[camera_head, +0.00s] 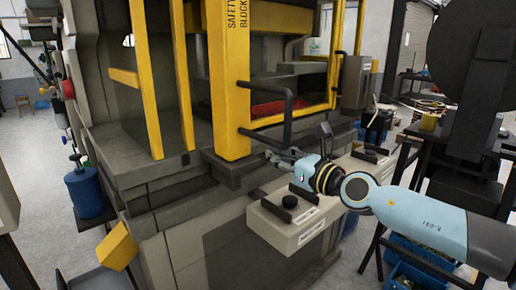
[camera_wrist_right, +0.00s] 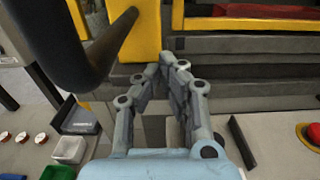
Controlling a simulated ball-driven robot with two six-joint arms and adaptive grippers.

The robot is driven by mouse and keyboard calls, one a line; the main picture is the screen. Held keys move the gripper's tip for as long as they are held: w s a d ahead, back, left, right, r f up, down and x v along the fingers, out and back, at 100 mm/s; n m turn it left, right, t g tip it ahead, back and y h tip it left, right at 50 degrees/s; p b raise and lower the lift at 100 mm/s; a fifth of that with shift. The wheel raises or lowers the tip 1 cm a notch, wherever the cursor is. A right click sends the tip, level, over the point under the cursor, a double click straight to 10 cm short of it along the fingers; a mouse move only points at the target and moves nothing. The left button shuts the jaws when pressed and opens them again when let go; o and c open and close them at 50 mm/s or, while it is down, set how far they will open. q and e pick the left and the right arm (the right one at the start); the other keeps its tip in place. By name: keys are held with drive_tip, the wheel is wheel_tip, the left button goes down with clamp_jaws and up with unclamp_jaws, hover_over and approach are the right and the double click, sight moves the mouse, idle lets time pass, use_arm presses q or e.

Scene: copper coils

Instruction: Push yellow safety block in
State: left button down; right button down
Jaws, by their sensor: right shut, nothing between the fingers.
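The yellow safety block (camera_head: 230,70) is a tall upright post with "SAFETY BLOCK" lettering, standing at the front of the press. A black bar handle (camera_head: 287,112) sticks out from its right side. In the right wrist view the block's lower part (camera_wrist_right: 140,38) is at the top, with the dark handle (camera_wrist_right: 90,55) large at upper left. My right gripper (camera_head: 270,155) is shut and empty, low and just right of the block's foot. Its fingertips (camera_wrist_right: 168,62) lie by the block's lower right edge; I cannot tell whether they touch. My left gripper is not in view.
A red button (camera_wrist_right: 312,135) shows at the right wrist view's right edge. A yellow-framed guard (camera_head: 184,75) stands left of the block. A black machine (camera_head: 478,90) stands at right.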

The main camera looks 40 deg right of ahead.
sight(246, 143)
drive_tip(key=w+b, duration=0.1)
drive_tip(key=w, duration=0.5)
drive_tip(key=shift+w+a, duration=0.15)
drive_tip(key=shift+a, duration=0.15)
drive_tip(key=w+b, duration=0.1)
drive_tip(key=w, duration=0.3)
drive_tip(key=shift+w+a+b, duration=0.15)
drive_tip(key=shift+w+b, duration=0.1)
drive_tip(key=shift+b, duration=0.15)
drive_tip(key=shift+w, duration=0.1)
